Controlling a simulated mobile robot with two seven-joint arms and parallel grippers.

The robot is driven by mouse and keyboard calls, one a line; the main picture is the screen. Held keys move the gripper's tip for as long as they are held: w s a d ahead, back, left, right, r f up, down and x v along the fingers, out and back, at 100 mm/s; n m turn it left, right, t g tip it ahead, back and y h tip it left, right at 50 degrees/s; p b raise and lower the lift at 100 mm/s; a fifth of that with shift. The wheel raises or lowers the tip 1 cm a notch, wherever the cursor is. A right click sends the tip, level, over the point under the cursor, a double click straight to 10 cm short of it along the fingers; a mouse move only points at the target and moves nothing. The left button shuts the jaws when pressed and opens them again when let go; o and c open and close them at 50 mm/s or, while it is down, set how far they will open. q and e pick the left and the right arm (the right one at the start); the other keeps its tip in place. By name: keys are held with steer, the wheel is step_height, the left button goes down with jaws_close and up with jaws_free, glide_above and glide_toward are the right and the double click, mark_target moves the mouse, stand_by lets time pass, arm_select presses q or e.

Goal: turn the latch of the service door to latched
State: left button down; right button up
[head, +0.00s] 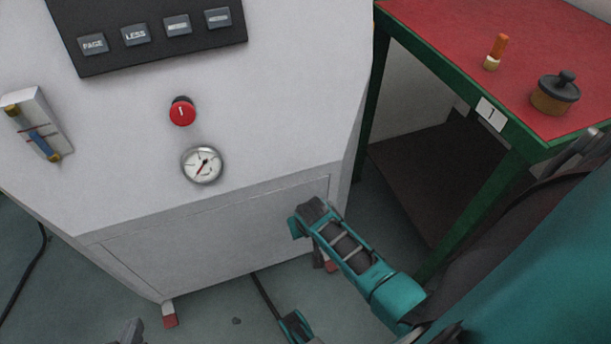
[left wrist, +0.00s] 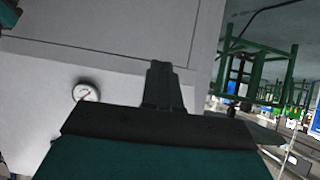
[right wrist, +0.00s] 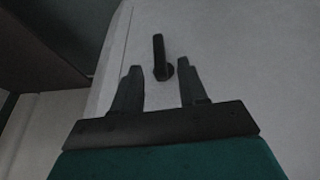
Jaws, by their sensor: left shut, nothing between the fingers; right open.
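The service door (head: 215,230) is the flat, seamed panel low on the white generator housing, and it is closed. Its latch (right wrist: 159,52) is a small dark lever on a round pivot near the door's side seam. In the right wrist view the lever points up from its pivot. My right gripper (right wrist: 158,68) is open, its fingers on either side of the latch; I cannot tell whether they touch it. In the head view my right arm hides the latch. My left gripper (head: 130,331) is shut and empty at the bottom edge; its closed fingers show in the left wrist view (left wrist: 160,85).
A red-topped green table (head: 445,35) stands at right, holding a dark-lidded pot (head: 556,92) and an orange-topped piece (head: 496,52). The housing carries a gauge (head: 202,164), a red knob (head: 182,111) and a button panel (head: 150,30). A cable (head: 38,255) lies on the floor at left.

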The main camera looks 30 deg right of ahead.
steer(key=b+x, duration=0.2)
steer(key=x, duration=0.3)
jaws_close()
stand_by(0.4)
